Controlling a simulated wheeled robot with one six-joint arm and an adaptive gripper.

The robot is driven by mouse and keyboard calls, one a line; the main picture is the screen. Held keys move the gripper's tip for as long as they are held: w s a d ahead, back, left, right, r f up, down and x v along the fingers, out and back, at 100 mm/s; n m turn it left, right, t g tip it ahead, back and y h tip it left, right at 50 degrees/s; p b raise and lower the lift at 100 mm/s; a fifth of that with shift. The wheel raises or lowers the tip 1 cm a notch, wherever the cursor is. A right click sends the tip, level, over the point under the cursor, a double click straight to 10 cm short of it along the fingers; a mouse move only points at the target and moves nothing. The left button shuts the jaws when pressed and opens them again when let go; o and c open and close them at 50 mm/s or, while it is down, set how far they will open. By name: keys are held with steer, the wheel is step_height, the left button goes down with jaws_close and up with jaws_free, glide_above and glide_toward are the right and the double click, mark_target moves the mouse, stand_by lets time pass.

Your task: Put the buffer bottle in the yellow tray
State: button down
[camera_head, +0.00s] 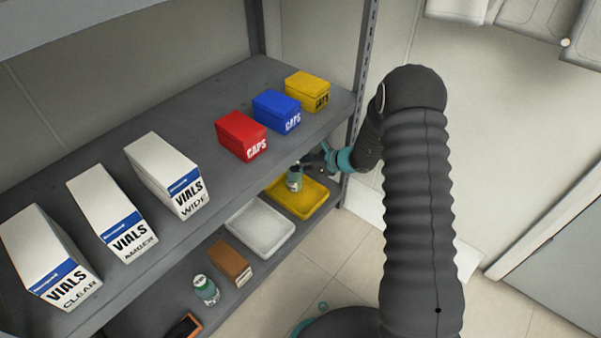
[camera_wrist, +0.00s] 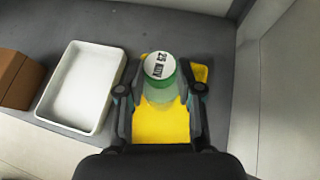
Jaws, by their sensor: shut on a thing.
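My gripper (camera_head: 314,165) is shut on a small bottle (camera_head: 294,181) with a green body. In the wrist view the bottle (camera_wrist: 158,72) has a white-topped lid with dark lettering, too small and turned to read surely, so I cannot tell whether it is the buffer bottle. It stands between the fingers (camera_wrist: 160,92), roughly upright. The yellow tray (camera_head: 318,199) is on the lower shelf, and it also shows directly under the bottle in the wrist view (camera_wrist: 160,125). I cannot tell whether the bottle touches the tray floor.
A white tray (camera_head: 260,228) lies beside the yellow one. A brown box (camera_head: 231,262) and another green bottle (camera_head: 206,290) stand further left. The upper shelf (camera_head: 190,115), close above my gripper, carries caps boxes and vials boxes. A shelf post (camera_head: 364,75) is near my arm.

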step_height(320, 180, down, 4)
steer(key=shift+r+b, duration=0.2)
steer(key=shift+b, duration=0.15)
steer(key=shift+w+d+f, duration=0.1)
steer(key=shift+w+f, duration=0.05)
steer(key=shift+f, duration=0.1)
steer(key=shift+f, duration=0.15)
steer(key=c, duration=0.8)
jaws_free()
steer(key=shift+o, duration=0.2)
steer(key=shift+r, duration=0.3)
steer(key=p+v, duration=0.1)
steer(key=v, duration=1.1)
steer(key=shift+f, duration=0.15)
